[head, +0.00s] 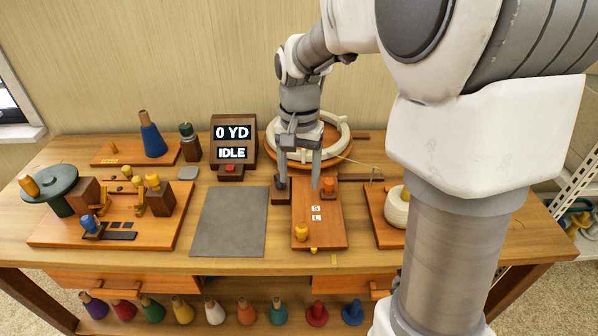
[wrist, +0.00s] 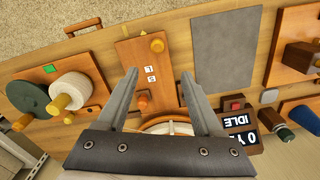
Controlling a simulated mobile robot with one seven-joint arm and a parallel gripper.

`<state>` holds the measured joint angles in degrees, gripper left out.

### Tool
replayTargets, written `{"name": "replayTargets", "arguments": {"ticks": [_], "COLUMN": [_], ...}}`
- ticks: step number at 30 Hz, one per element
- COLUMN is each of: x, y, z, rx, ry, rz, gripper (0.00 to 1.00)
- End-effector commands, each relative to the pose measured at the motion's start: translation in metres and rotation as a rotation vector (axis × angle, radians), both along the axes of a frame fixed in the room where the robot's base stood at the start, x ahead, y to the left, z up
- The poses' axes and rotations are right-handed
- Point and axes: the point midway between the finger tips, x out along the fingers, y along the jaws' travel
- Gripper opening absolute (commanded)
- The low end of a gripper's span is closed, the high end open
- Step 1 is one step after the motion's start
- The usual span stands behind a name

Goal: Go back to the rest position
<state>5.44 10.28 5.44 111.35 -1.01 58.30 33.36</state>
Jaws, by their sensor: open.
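My gripper (head: 299,170) hangs fingers-down over the back part of the wooden board marked S and L (head: 335,222). The wrist view shows the two fingers (wrist: 160,83) apart with nothing held between them. An orange knob (head: 328,185) on the board's back end is close to the fingers; in the wrist view it (wrist: 143,102) shows between them. I cannot tell whether a finger touches it. A yellow knob (head: 301,232) is at the board's front left.
A grey mat (head: 229,222) lies bare left of the board. A display reading 0 YD and IDLE (head: 233,140) stands behind it. A white ring (head: 342,128) is behind my gripper. A white spool (head: 397,211) is at right. Colored cones (head: 182,309) stand below the table.

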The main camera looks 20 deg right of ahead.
Motion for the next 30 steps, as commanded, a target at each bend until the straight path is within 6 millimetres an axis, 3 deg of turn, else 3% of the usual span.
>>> {"name": "replayTargets", "arguments": {"ticks": [8,14,21,30], "x": [0.0,-0.015,-0.064,-0.129], "y": [0.0,0.001,0.002,0.003], "z": [0.0,0.029,0.09,0.141], "rx": [-0.001,-0.009,-0.04,-0.09], "ry": [-0.001,-0.049,-0.177,-0.341], "rz": [0.001,0.051,0.202,0.395], "gripper": [0.68,0.68,0.68,0.68]}}
